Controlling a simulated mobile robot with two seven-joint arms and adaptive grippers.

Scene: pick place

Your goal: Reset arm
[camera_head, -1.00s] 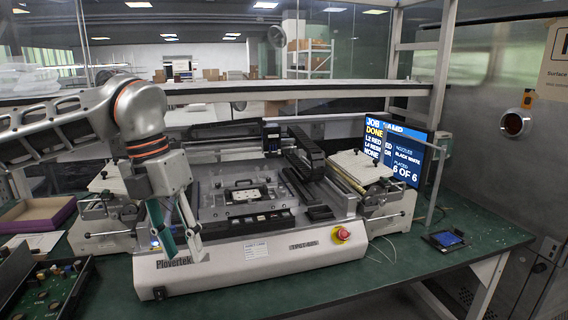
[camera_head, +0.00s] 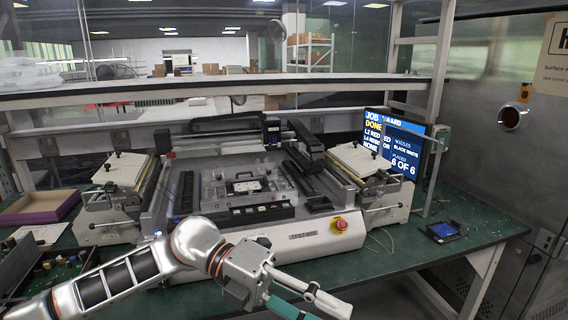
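My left arm comes in from the left along the bottom of the head view. Its gripper (camera_head: 322,306) is low in the middle, in front of the pick-and-place machine (camera_head: 330,242), and points to the lower right. Its grey and teal fingers are apart, with nothing seen between them; the lower fingertip is near the bottom edge of the picture. My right gripper is not in view.
The monitor (camera_head: 404,146) reads "DONE" and "6 OF 6". A red emergency button (camera_head: 340,224) is on the machine's front right. A purple tray (camera_head: 38,208) and a parts tray (camera_head: 25,265) are at left. A small dark tray (camera_head: 441,232) lies on the green bench (camera_head: 400,252) at right.

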